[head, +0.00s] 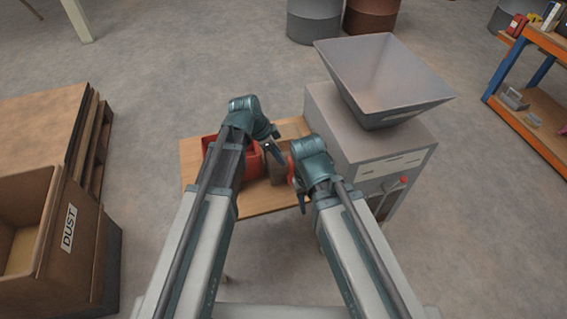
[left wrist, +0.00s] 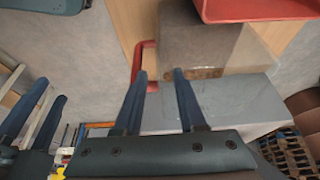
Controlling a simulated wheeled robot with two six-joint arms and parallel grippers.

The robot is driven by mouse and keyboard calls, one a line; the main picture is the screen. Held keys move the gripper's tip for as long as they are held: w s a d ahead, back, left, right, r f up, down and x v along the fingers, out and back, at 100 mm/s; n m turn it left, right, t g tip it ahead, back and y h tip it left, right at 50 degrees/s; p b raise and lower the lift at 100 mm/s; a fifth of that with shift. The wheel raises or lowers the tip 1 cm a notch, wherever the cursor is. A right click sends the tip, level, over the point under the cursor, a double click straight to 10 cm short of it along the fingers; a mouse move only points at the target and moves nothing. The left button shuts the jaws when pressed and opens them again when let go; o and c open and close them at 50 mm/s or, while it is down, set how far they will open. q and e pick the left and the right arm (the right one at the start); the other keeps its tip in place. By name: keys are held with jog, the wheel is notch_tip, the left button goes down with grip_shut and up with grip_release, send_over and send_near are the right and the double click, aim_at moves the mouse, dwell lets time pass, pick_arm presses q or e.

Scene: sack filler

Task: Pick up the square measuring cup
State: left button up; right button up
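The square measuring cup (head: 281,174) is a grey-brown, see-through box on the small wooden table, between my two arms. In the left wrist view the cup (left wrist: 205,42) shows with its red handle (left wrist: 138,62) on the left side. My left gripper (head: 276,152) is above the cup. In the wrist view its two fingers (left wrist: 160,74) are apart, with the handle near the left fingertip; I cannot tell the depth between them. My right gripper (head: 300,192) is at the table's right side, its fingers apart and empty in the wrist view (left wrist: 40,95).
A red tub (head: 249,164) stands on the table (head: 262,203) left of the cup, partly behind my left arm. The grey filler with its hopper (head: 385,80) stands close on the right. A box marked DUST (head: 70,228) is at left. Bare floor lies between.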

pick_arm(q)
jog(key=b+x, duration=0.5)
jog(key=shift+s+a+f, duration=0.1)
jog(key=shift+a+f, duration=0.05)
jog(key=shift+a, duration=0.05)
grip_shut()
dwell(1.4)
